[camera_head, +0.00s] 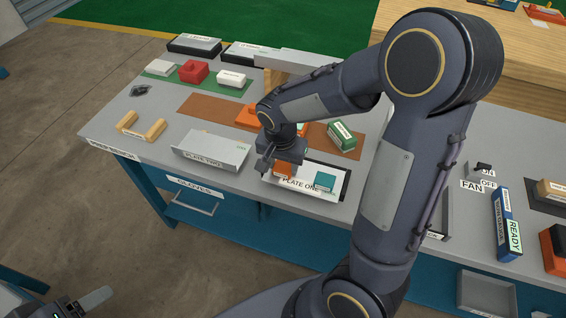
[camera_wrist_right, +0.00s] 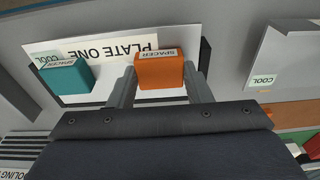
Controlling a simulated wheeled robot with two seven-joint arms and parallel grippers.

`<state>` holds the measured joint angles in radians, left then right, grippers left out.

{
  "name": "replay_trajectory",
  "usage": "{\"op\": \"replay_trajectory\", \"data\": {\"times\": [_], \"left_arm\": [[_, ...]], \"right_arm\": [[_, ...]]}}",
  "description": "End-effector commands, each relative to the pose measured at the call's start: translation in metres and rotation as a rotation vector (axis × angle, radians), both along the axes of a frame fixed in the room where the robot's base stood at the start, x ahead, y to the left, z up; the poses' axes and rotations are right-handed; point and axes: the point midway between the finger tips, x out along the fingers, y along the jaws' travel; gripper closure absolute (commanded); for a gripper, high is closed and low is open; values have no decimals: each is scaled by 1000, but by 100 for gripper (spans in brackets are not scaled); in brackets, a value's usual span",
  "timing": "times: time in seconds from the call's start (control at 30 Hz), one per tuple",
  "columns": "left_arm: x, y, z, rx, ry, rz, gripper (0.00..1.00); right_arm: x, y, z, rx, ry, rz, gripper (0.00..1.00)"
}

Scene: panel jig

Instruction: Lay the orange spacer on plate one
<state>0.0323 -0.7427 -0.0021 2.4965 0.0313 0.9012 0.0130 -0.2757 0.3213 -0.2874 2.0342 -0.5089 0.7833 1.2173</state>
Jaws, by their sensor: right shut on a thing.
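My right gripper (camera_head: 270,166) is over the left part of plate one, fingers pointing down. In the right wrist view its fingers (camera_wrist_right: 163,88) are shut on the orange spacer (camera_wrist_right: 160,72), which has a white SPACER label. The spacer (camera_head: 283,171) also shows in the head view, at plate one's left part; I cannot tell whether it touches the plate. Plate one (camera_head: 338,195) is a white plate with a name strip. A teal spacer block (camera_head: 324,181) sits on its right part. My left gripper (camera_head: 93,302) shows only partly at the bottom left.
Plate two (camera_head: 210,150) stands left of plate one, with a COOL label. Behind are a brown mat (camera_head: 200,104) and a green-and-white box (camera_head: 341,135). Tan handled piece (camera_head: 141,127) and several blocks, including a red one (camera_head: 194,71), lie farther left. A fan switch (camera_head: 478,170) is at right.

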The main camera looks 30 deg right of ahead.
Motion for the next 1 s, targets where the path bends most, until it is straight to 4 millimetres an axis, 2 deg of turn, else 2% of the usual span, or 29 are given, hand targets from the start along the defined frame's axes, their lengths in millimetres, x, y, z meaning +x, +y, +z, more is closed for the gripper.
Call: {"op": "replay_trajectory", "data": {"times": [0.2,0.23,0.4,0.63,0.77,0.87,1.0], "left_arm": [[0,0,-4,0,0,0,37],[0,0,-3,0,0,0,37],[0,0,-3,0,0,0,37],[0,0,-2,0,0,0,37],[0,0,2,0,0,0,37],[0,0,3,0,0,0,37],[0,0,6,0,0,0,37]], "right_arm": [[0,0,-4,0,0,0,78],[0,0,-3,0,0,0,53],[0,0,-2,0,0,0,34],[0,0,-2,0,0,0,34],[0,1,5,0,-1,-1,34],[0,2,20,1,-6,1,34],[-2,5,50,2,-7,0,34]]}}
